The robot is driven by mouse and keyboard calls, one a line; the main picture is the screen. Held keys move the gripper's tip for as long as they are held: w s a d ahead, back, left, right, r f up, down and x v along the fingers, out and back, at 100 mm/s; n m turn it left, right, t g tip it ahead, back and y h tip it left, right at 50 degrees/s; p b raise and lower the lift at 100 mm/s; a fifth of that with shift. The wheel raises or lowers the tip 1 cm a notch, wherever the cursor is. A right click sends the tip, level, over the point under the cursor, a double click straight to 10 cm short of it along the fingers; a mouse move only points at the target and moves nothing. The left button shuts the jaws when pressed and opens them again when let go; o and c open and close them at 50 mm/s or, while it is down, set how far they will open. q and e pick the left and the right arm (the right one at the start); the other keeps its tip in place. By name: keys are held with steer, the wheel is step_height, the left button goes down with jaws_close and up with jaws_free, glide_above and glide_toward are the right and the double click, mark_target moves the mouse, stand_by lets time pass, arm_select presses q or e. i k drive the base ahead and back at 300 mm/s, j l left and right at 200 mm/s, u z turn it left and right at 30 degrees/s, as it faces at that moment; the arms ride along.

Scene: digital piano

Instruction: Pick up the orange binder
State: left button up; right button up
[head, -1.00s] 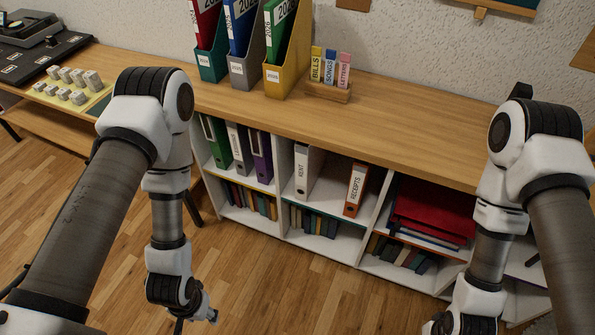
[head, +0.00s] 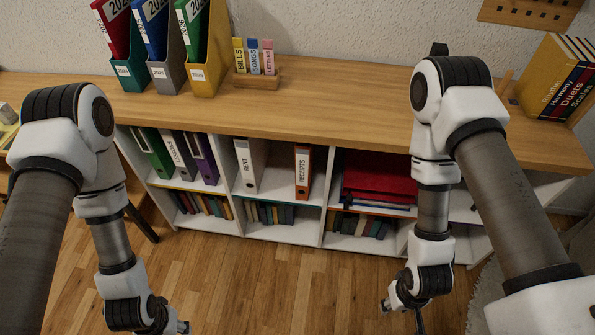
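The orange binder (head: 303,172), with a white label reading RECEIPTS, stands upright in the upper middle compartment of the white shelf unit (head: 324,190). A white RENT binder (head: 249,166) stands to its left in the same compartment, with a gap between them. My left gripper (head: 183,327) is at the bottom edge of the head view, partly cut off, low in front of the shelf. My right gripper (head: 402,304) hangs low in front of the shelf, to the right of the binder. Both are apart from the binder. Their finger openings are too small to tell.
The wooden top (head: 345,105) overhangs the compartments. It carries magazine files (head: 205,60), a small book stand (head: 257,81) and a yellow box of books (head: 553,80) at the right. The floor (head: 290,285) in front is clear.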

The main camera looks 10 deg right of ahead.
mark_target(304, 152)
steer(key=i+l+z, duration=0.15)
steer(key=l+z, duration=0.2)
steer(key=z, duration=0.15)
steer(key=i+l+z, duration=0.2)
steer(key=z, duration=0.25)
steer(key=l, duration=0.15)
